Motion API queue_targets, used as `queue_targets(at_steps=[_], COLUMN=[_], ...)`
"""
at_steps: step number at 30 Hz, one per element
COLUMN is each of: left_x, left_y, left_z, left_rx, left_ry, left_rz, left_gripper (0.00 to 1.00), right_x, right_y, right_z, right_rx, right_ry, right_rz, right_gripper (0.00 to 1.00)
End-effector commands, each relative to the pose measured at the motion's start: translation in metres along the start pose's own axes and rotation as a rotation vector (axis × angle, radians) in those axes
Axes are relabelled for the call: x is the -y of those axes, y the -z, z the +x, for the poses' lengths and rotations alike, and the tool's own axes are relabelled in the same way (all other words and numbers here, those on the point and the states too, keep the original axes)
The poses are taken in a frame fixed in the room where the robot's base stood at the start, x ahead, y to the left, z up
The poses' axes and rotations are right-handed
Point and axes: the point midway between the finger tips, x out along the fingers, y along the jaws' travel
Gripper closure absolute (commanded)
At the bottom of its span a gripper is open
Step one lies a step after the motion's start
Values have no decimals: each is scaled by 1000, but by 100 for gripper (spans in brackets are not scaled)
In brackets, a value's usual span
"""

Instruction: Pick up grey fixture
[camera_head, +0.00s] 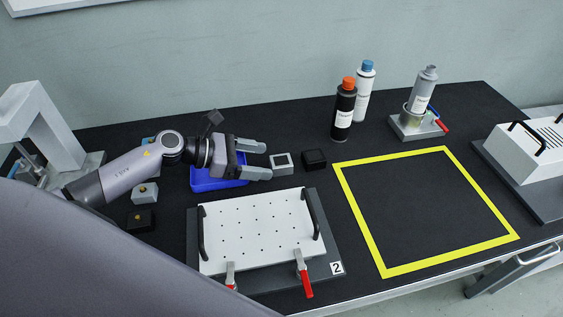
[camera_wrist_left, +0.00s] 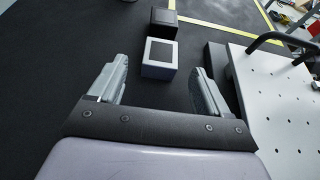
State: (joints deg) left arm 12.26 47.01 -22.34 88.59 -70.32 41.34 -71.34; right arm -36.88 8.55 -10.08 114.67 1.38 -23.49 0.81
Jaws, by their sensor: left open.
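The grey fixture (camera_head: 281,163) is a small light-grey block with a dark square top, standing on the black table. In the left wrist view the grey fixture (camera_wrist_left: 159,66) sits just beyond the fingertips, roughly between their lines. My left gripper (camera_head: 268,160) is open and empty, with its fingers pointing at the fixture from the left. It also shows in the left wrist view (camera_wrist_left: 160,75). The fixture appears apart from both fingers. My right gripper is not in view.
A black fixture (camera_head: 314,159) stands right behind the grey one. A white perforated plate (camera_head: 260,232) with black handles lies in front. A blue tray (camera_head: 206,184) is under the gripper. Bottles (camera_head: 344,112) stand at the back. The yellow-framed area (camera_head: 377,246) is empty.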

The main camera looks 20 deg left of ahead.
Motion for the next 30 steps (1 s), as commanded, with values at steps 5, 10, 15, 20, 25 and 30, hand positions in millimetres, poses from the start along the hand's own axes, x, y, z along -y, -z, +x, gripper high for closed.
queue_targets(at_steps=[5,10,15,20,25,30], left_x=[1,1,1,1,1,1], left_y=[-1,0,0,0,0,-2], left_z=[24,30,30,30,30,29], left_rx=[2,0,0,0,1,1], left_ry=[1,1,1,1,0,0], left_rz=[-1,0,0,0,0,1], left_gripper=[22,22,26,78,88,88], right_x=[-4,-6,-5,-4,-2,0], right_y=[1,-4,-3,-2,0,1], right_z=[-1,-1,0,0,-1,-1], right_rx=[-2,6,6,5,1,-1], right_ry=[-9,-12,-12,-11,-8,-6], right_rz=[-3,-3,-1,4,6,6], right_gripper=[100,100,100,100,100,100])
